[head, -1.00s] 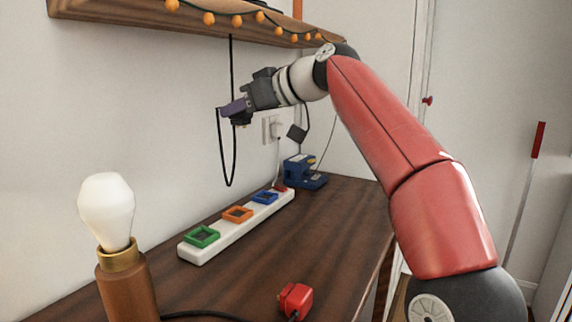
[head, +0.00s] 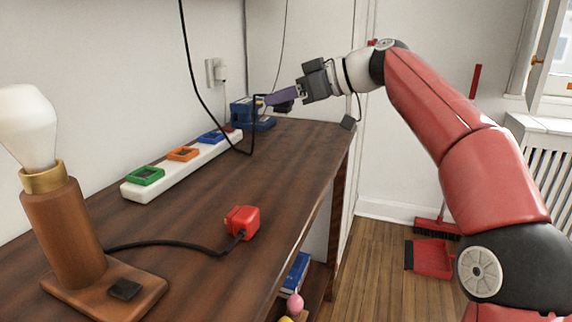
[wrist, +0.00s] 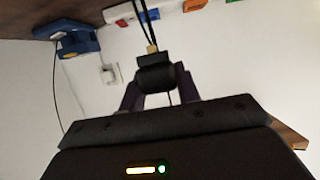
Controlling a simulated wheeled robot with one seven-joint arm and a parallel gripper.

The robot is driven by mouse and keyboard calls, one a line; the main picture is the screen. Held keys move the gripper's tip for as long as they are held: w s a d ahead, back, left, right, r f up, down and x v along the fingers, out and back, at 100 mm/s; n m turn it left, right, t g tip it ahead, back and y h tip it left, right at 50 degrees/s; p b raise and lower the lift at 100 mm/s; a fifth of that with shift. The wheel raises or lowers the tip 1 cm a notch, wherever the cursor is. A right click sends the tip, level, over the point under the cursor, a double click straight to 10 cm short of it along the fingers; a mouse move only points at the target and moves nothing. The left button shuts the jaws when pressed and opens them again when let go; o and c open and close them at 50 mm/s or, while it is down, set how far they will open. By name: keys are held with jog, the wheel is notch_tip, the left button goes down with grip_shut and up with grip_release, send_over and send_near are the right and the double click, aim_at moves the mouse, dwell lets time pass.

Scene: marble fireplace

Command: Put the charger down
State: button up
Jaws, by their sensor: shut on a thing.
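My gripper (head: 272,99), with purple fingers, is shut on the black charger (head: 284,107) above the far end of the dark wooden table top. The fingers partly hide the charger in the head view. In the wrist view the charger (wrist: 156,78) sits between the two purple fingers, with a brass-coloured end and black cable beyond it. A black cable (head: 197,82) comes down from the top of the head view, loops low over the table and rises to the gripper. The charger is held in the air.
A white power strip (head: 130,191) with green, orange and blue sockets lies along the wall. A blue device (head: 240,112) stands at the far end, close behind the gripper. A red plug (head: 243,221) and a lamp (head: 65,235) are nearer. The table middle is mostly clear.

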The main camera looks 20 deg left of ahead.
aim_at(283, 165)
notch_tip(283, 165, down, 11)
jog(key=b, duration=0.3)
jog(key=shift+r, duration=0.2)
jog(key=shift+f, duration=0.1)
jog(key=shift+f+b, duration=0.35)
jog(key=shift+b, duration=0.1)
jog(key=shift+f+b, duration=0.2)
jog(key=shift+b, duration=0.1)
jog(key=o, duration=1)
jog(key=shift+c, duration=0.2)
jog(key=shift+r, duration=0.15)
